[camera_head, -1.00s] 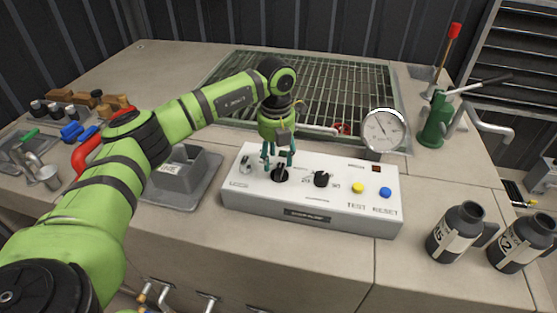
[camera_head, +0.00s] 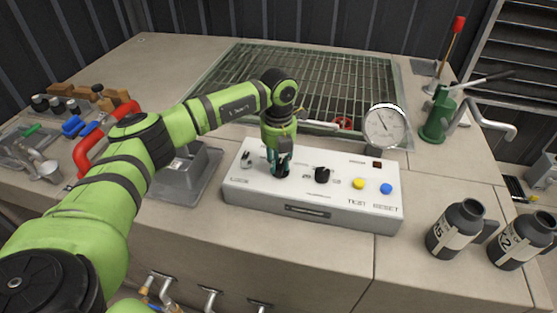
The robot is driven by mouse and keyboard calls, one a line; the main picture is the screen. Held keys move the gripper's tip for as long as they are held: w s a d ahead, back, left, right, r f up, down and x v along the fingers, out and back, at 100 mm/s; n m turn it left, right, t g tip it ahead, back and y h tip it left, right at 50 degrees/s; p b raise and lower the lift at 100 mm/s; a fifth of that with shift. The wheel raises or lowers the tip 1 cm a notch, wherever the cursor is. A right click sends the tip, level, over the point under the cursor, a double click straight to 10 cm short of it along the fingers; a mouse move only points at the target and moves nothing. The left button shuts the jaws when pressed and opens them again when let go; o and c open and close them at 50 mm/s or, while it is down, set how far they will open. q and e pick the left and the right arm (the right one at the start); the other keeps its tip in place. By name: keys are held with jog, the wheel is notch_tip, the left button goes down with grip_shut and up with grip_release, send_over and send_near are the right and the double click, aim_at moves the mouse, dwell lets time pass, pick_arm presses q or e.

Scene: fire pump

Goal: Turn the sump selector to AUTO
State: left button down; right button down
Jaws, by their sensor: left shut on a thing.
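A white control box (camera_head: 300,201) sits on the bench in the middle of the head view. Its top carries a black selector knob (camera_head: 282,172) on the left and a second black knob (camera_head: 322,175) to its right. My left gripper (camera_head: 281,166) points down over the left knob and is shut on it, covering most of it. The knob's position marks are hidden or too small to read, so I cannot tell its setting or whether this is the sump selector. My right gripper is not in view.
A yellow button (camera_head: 359,183) and a blue button (camera_head: 386,188) are on the box's right. A gauge (camera_head: 384,127) stands behind it. Two dark bottles (camera_head: 456,230) stand at front right, a green hand pump (camera_head: 437,117) behind. A grey tray (camera_head: 190,178) is left of the box.

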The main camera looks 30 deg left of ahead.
pick_arm(q)
jog(key=shift+m, duration=0.3)
jog(key=shift+w+m+b, duration=0.1)
jog(key=shift+m+b, duration=0.65)
jog(key=shift+m, duration=0.15)
jog(key=m+b, duration=0.1)
jog(key=m, duration=0.1)
jog(key=shift+m, duration=0.4)
jog(key=m+b, duration=0.1)
jog(key=m, duration=0.2)
jog(key=shift+w, duration=0.15)
jog(key=shift+m+b, duration=0.65)
jog(key=shift+m, duration=1.15)
jog(key=shift+r, duration=0.1)
jog(key=c, duration=1)
grip_release()
